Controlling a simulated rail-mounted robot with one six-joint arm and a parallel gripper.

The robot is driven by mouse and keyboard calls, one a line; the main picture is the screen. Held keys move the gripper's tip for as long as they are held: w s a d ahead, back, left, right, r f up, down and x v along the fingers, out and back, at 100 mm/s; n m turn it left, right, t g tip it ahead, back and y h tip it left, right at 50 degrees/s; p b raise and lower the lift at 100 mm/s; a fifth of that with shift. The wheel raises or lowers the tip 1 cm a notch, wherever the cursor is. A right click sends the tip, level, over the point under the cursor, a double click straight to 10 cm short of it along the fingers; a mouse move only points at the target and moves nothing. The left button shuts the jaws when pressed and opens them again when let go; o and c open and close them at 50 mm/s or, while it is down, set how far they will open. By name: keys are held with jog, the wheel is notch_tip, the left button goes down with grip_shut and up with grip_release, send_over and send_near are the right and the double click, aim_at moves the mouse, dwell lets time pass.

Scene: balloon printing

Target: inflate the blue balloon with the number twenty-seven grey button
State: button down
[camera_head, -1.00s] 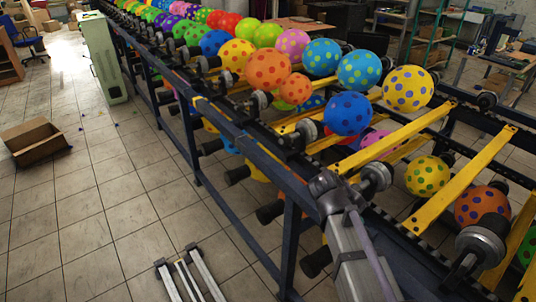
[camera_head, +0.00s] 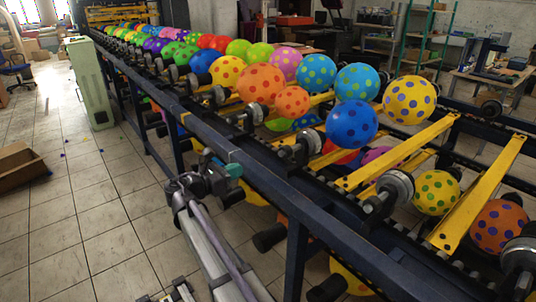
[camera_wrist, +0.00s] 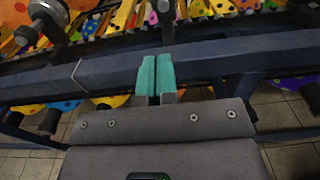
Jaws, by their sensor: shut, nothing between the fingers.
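A blue balloon (camera_head: 351,124) with darker dots sits on the near side of the yellow-barred rack, left of a yellow balloon. A smaller blue balloon (camera_head: 201,60) is farther back in the row. My gripper (camera_head: 234,170) has teal fingertips and is at the outer side of the rack's dark rail, below and left of the blue balloon. In the wrist view the teal fingers (camera_wrist: 156,76) are together with nothing between them, in front of the dark rail. I cannot make out a numbered grey button in either view.
The long dark rail (camera_head: 300,195) runs diagonally beside my arm, with grey rollers (camera_head: 396,188) and yellow bars (camera_head: 400,150) behind it. Many dotted balloons line the rack. A pale green cabinet (camera_head: 90,85) stands at the left. The tiled floor left of the rack is mostly clear.

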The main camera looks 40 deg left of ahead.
jog(key=shift+d, duration=0.2)
send_near(282, 153)
jog(key=a+x, duration=0.2)
jog(key=x, duration=0.5)
jog(key=shift+w+d+f, duration=0.15)
jog(key=shift+d+f, duration=0.1)
jog(key=shift+d, duration=0.4)
